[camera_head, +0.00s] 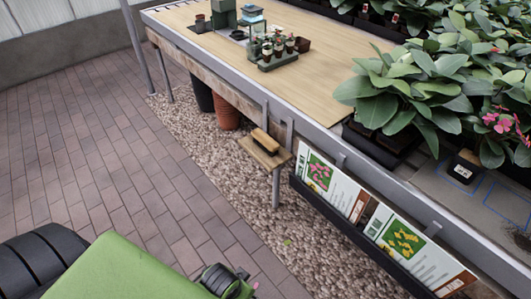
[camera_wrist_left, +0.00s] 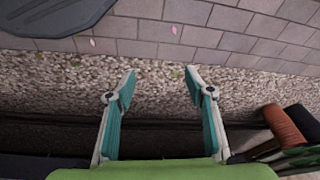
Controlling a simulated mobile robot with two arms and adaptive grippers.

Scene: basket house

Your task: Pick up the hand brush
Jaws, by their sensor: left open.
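The hand brush (camera_head: 264,141), with a tan wooden back and dark bristles, lies on a small wooden shelf (camera_head: 272,158) beside the long bench in the head view. I cannot make out the brush in the left wrist view. My left gripper (camera_wrist_left: 159,78) shows in the left wrist view with its two teal-padded fingers spread apart and nothing between them. Gravel and paving show beyond its tips. The left gripper's fingers do not show in the head view, and my right gripper is in neither view.
A long bench (camera_head: 215,55) runs diagonally, with potted plants on top. Sign boards (camera_head: 405,245) stand in a rack along its side. A terracotta pot (camera_head: 227,113) stands under it; terracotta also shows in the wrist view (camera_wrist_left: 284,128). The brick paving (camera_head: 100,150) at left is clear.

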